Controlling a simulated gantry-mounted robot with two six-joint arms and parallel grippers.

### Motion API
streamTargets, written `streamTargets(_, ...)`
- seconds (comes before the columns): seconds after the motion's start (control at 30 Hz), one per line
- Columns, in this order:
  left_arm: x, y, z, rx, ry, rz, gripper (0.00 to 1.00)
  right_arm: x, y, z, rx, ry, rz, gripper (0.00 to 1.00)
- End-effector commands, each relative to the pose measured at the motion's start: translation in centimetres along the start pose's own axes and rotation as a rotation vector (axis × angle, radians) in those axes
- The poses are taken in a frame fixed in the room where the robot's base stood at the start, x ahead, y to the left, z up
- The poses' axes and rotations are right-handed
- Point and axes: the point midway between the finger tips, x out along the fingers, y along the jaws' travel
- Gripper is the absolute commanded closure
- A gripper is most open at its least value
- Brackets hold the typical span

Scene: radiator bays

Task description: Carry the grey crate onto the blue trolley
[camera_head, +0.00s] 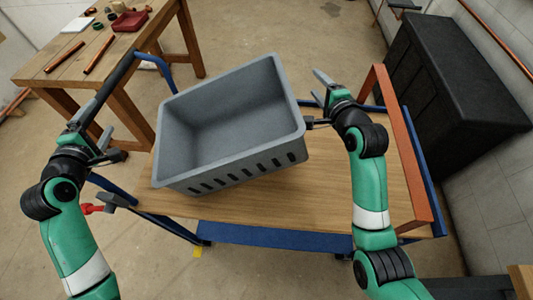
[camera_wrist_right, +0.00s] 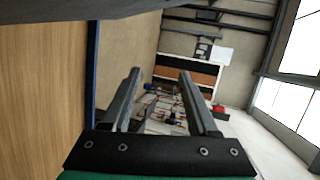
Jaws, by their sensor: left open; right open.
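The grey crate (camera_head: 232,168) is empty and open at the top, with slots in its near wall. It appears to rest, turned at an angle, on the left part of the wooden deck of the blue trolley (camera_head: 320,205). My right gripper (camera_head: 317,98) is open beside the crate's right wall; contact cannot be told. In the right wrist view its two fingers (camera_wrist_right: 162,98) stand apart with nothing between them. My left gripper (camera_head: 112,147) is open and empty, left of the crate and apart from it, near the trolley's dark handle bar.
A wooden workbench (camera_head: 100,55) with copper pipes, a red box and small parts stands at the back left. A black chest (camera_head: 450,90) stands by the right wall. An orange-brown board (camera_head: 400,150) edges the deck's right side. Bare deck lies in front and right of the crate.

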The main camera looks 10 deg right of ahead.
Motion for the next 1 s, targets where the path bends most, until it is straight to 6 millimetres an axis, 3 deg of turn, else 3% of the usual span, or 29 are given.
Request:
streamTargets(0.03, 0.0, 0.0, 0.0, 0.000, 0.000, 0.000, 0.15, 0.0, -0.1, 0.0, 0.001, 0.000, -0.002, 0.35)
streamTargets(0.13, 0.0, 0.0, 0.0, 0.000, 0.000, 0.000, 0.15, 0.0, -0.1, 0.0, 0.001, 0.000, -0.002, 0.17)
streamTargets(0.17, 0.0, 0.0, 0.0, 0.000, 0.000, 0.000, 0.15, 0.0, -0.1, 0.0, 0.001, 0.000, -0.002, 0.15)
streamTargets(0.47, 0.0, 0.0, 0.1, 0.000, 0.000, 0.000, 0.15, 0.0, -0.1, -0.2, 0.001, 0.000, -0.002, 0.15)
streamTargets(0.8, 0.0, 0.0, 0.1, 0.000, 0.000, 0.000, 0.15, 0.5, -0.1, -5.7, 0.002, 0.003, -0.001, 0.15)
streamTargets(1.0, 0.0, 0.0, 0.0, 0.000, 0.000, 0.000, 0.15, 0.6, -0.1, -7.0, 0.001, 0.001, -0.001, 0.15)
